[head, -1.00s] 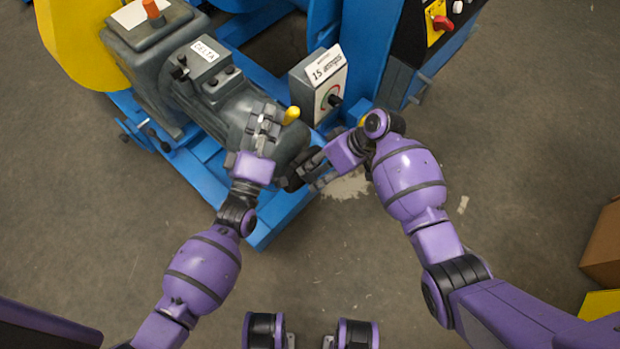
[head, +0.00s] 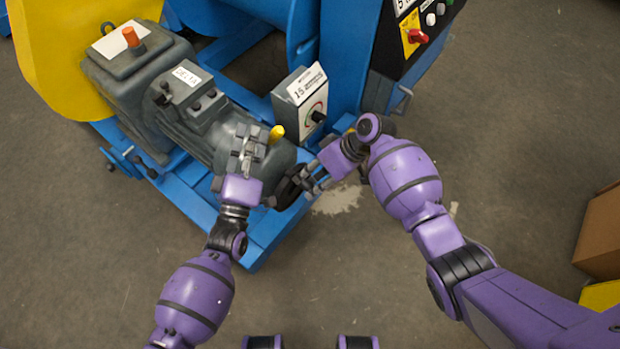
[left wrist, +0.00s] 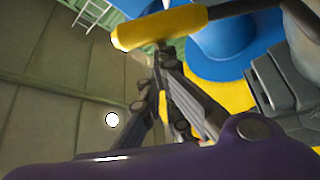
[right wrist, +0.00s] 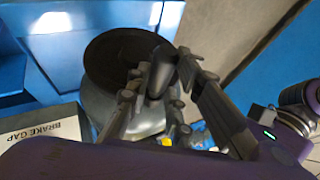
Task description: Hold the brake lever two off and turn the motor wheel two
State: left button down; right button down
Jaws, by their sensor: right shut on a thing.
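The brake lever has a yellow handle (head: 277,133) and stands up from the grey motor (head: 215,125) labelled DELTA. In the left wrist view the handle (left wrist: 160,27) lies across the fingertips. My left gripper (head: 249,138) is above the motor, just left of the handle, its fingers close together with nothing seen between them; contact with the lever is unclear. The dark motor wheel (head: 286,192) is at the motor's near end. My right gripper (head: 303,180) is shut on the wheel's dark crank knob (right wrist: 160,72), in front of the wheel's disc (right wrist: 115,52).
A grey brake gap box (head: 300,100) with a dial and a "15" card stands right of the motor. A blue frame (head: 268,235) runs under the motor. A control panel (head: 415,35) with a red switch is at the upper right. Floor at right is clear up to a cardboard box (head: 602,235).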

jog(key=c, duration=1.7)
grip_release()
jog(key=shift+s+d+f, duration=0.15)
jog(key=shift+s+f, duration=0.2)
jog(key=shift+f, duration=0.25)
jog(key=shift+c, duration=0.2)
jog(key=shift+o, duration=0.9)
jog(key=shift+w, duration=0.15)
jog(key=shift+r, duration=0.2)
jog(key=v, duration=1.2)
